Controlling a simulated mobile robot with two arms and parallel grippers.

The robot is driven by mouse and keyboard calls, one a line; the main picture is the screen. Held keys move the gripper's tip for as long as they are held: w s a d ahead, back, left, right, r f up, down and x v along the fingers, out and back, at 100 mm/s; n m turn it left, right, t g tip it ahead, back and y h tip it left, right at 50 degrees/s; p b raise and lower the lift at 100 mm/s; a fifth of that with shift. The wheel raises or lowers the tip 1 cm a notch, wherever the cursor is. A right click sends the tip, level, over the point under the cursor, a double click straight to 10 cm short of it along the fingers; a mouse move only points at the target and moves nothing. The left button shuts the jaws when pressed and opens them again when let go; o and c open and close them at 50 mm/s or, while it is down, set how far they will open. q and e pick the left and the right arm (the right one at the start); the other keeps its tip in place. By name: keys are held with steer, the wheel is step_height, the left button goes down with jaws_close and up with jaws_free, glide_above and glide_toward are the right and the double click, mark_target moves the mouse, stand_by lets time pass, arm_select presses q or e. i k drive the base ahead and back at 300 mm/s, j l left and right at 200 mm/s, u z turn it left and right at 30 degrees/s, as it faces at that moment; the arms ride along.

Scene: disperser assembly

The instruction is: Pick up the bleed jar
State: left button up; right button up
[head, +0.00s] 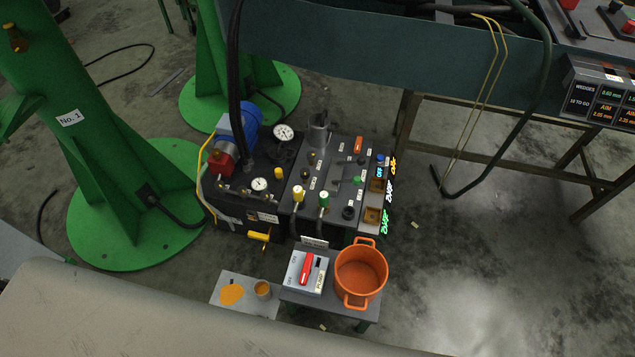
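A small amber jar (262,290), which looks like the bleed jar, stands upright on a grey sheet (244,307) on the floor. An orange-yellow puddle or patch (231,294) lies on the sheet to the left of the jar. The jar is small in the picture, and I cannot tell whether it holds liquid. Neither of my grippers is in view.
Right of the jar, a low stand (323,295) bears a box with a red lever (306,268) and an orange two-handled pot (361,275). Behind is a hydraulic unit (330,175) with gauges and valves. A green pillar (100,160) stands left.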

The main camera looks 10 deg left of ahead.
mark_target(262, 288)
steer(key=k+j, duration=0.5)
steer(key=j, duration=0.2)
steer(key=k+j+u, duration=0.1)
steer(key=k+u, duration=0.35)
steer(key=k, duration=0.2)
